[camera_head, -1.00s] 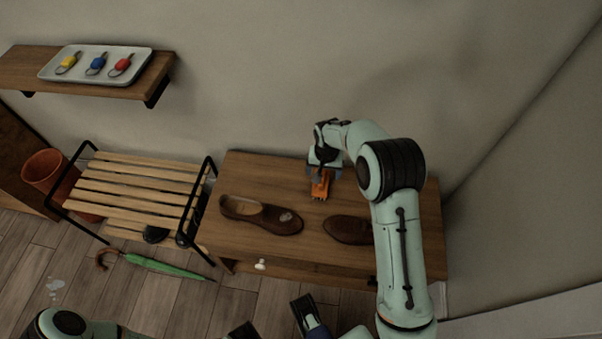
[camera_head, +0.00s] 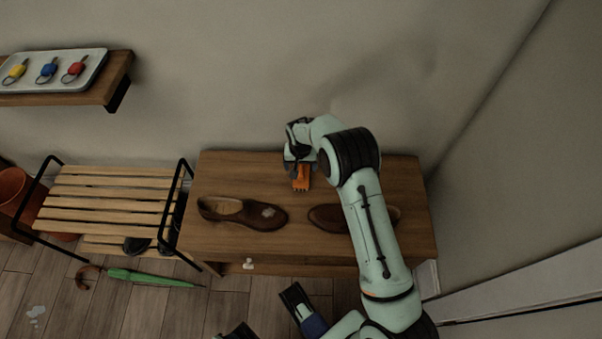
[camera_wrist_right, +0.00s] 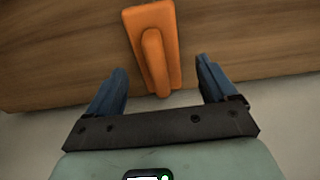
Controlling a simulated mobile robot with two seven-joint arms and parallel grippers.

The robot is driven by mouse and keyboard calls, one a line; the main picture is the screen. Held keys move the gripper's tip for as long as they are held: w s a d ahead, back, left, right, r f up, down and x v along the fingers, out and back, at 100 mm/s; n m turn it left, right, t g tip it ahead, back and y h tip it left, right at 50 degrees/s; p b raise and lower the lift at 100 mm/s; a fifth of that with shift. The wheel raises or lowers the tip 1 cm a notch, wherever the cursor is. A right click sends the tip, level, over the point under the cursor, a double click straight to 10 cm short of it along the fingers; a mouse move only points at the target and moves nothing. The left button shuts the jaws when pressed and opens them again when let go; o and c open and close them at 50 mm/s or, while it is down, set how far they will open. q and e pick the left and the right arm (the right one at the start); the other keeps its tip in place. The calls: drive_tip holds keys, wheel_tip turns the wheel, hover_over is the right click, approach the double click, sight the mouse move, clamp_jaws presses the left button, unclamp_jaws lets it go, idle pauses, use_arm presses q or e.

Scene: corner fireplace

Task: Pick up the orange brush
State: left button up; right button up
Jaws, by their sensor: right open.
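The orange brush (camera_head: 301,183) is on the wooden bench top (camera_head: 240,172), behind and between two brown shoes. In the right wrist view the brush (camera_wrist_right: 134,22) shows its flat block and raised handle. My right gripper (camera_head: 300,168) is over the brush and hides part of it in the head view. In the wrist view the right gripper (camera_wrist_right: 158,78) is open, its blue fingers one on each side of the brush's near end, with gaps on both sides. My left gripper (camera_head: 270,318) is low at the bottom edge, partly cut off, its fingers apart and empty.
A brown shoe (camera_head: 240,212) stands left on the bench; another (camera_head: 325,216) is partly behind my right arm. A slatted rack (camera_head: 105,200), green umbrella (camera_head: 145,277) and terracotta pot (camera_head: 10,188) are left. A wall shelf (camera_head: 117,75) holds a tray with keys.

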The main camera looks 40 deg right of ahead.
sight(301, 167)
drive_tip(key=f, duration=0.3)
drive_tip(key=shift+w+d+f+b, duration=0.1)
drive_tip(key=shift+d+f+b, duration=0.15)
drive_tip(key=shift+b, duration=0.05)
drive_tip(key=shift+r, duration=0.1)
drive_tip(key=c, duration=1.2)
use_arm(q)
drive_tip(key=shift+w+a+f, duration=0.25)
drive_tip(key=shift+w+f, duration=0.25)
drive_tip(key=shift+w, duration=0.05)
drive_tip(key=s+d+r+g+p, duration=0.1)
drive_tip(key=s+d+r+p, duration=0.1)
drive_tip(key=s+r+p, duration=0.1)
drive_tip(key=shift+s+r+p, duration=0.3)
drive_tip(key=shift+s+r, duration=0.25)
drive_tip(key=shift+s, duration=0.15)
use_arm(e)
drive_tip(key=shift+r, duration=10)
